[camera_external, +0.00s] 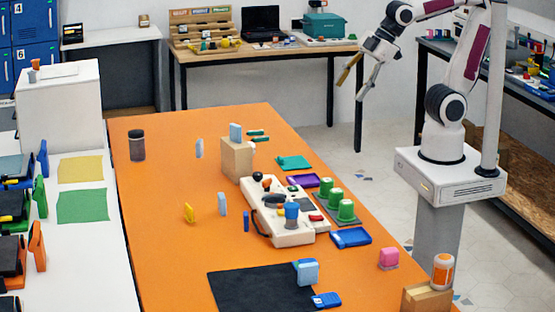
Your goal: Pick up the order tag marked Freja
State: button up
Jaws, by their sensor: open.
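Several small upright tag-like pieces stand on the orange table (160,215). They include a yellow one (189,212), a light blue one (222,204), a dark blue one (246,221) and a pale one (199,148). Another light blue piece (235,132) is on top of a wooden block (237,160). No writing on any of them is legible, so I cannot tell which is marked Freja. My gripper (351,90) is open and empty, raised at the upper right, well away from these pieces.
A white console (268,208) with knobs stands mid-table beside several green cylinders (346,209). A black mat (245,292) lies at the front. An orange-white bottle (442,270) is on a wooden stand at right front. A dark jar (137,146) stands far left.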

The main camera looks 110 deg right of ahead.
jog(key=w+n+t, duration=0.2)
jog(key=w+n, duration=0.6)
jog(key=w, duration=0.6)
jog(key=n+t+y, duration=0.3)
jog(key=n+t, duration=0.2)
jog(key=n, duration=1.9)
send_over(189, 213)
jog(key=s+d, duration=0.2)
jog(key=s, duration=0.2)
notch_tip(189, 213, down, 21)
jog(key=shift+s, duration=0.15)
jog(key=shift+f, duration=0.2)
jog(key=shift+f, duration=1.6)
